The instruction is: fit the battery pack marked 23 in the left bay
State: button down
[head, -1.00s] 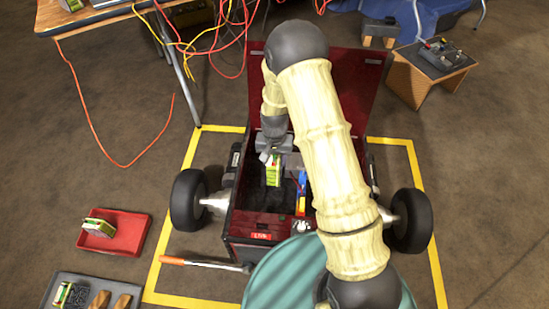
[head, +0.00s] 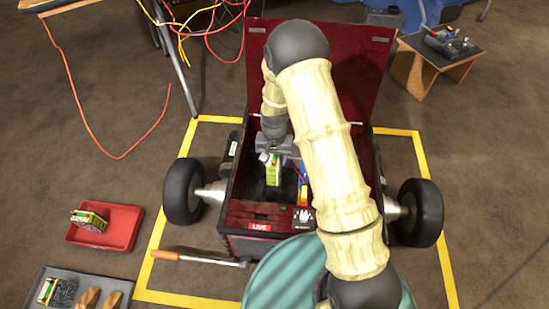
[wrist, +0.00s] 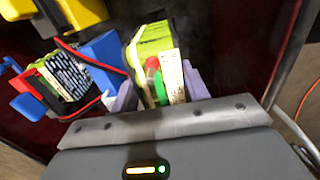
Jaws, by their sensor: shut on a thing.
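My gripper (head: 273,158) is shut on a green and white battery pack (head: 272,173), held inside the open red box on wheels (head: 240,213). In the wrist view, the two pale lilac fingertips (wrist: 160,92) sit on either side of this pack (wrist: 150,45). A red and a green part show at its near end. No number is legible on it, and I cannot tell whether it touches the bay floor. To its left in the wrist view is another green pack (wrist: 65,75) with blue and red fittings. My arm hides the right part of the box.
A red tray (head: 128,222) with a green pack (head: 88,219) and a dark tray (head: 75,277) with another pack and brown blocks lie at the left. The box lid (head: 365,60) stands open behind. An orange-handled bar (head: 195,258) lies in front.

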jog(key=shift+f+b, duration=0.9)
jog(key=shift+f, duration=1)
jog(key=shift+p, duration=0.4)
jog(key=shift+f+b, duration=0.35)
jog(key=shift+f, duration=1.1)
dwell(0.6)
jog(key=c, duration=0.7)
grip_release()
jog(key=shift+o, duration=0.3)
jog(key=shift+s+f, duration=0.1)
jog(key=r+p, duration=0.2)
jog(key=r, duration=0.4)
jog(key=r+p, duration=0.3)
jog(key=r, duration=0.2)
jog(key=r+p, duration=0.3)
jog(key=r, duration=0.3)
jog(key=shift+w+r, duration=0.3)
jog(key=shift+w, duration=0.05)
